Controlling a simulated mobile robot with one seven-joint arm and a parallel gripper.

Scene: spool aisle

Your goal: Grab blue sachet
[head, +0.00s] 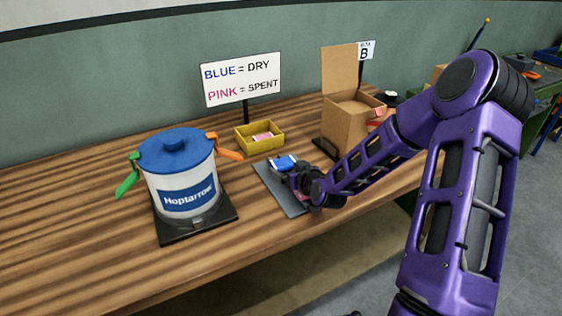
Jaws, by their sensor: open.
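A blue sachet (284,162) with a pale part beside it lies on a dark grey mat (271,186) on the wooden bench. My gripper (291,178) is at the mat, right at the near side of the blue sachet, and is open. Its fingers are small and dark here, and I cannot tell whether they touch the sachet or stand around it. A bit of pink (302,196) shows on the mat beneath my gripper, mostly hidden by it.
A white canister (168,180) with blue lid and green and orange clips stands left on a dark base. A yellow tray (271,146) holding something pink sits behind the mat. An open cardboard box (342,128) stands behind my forearm. A sign (242,80) reads "BLUE = DRY, PINK = SPENT".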

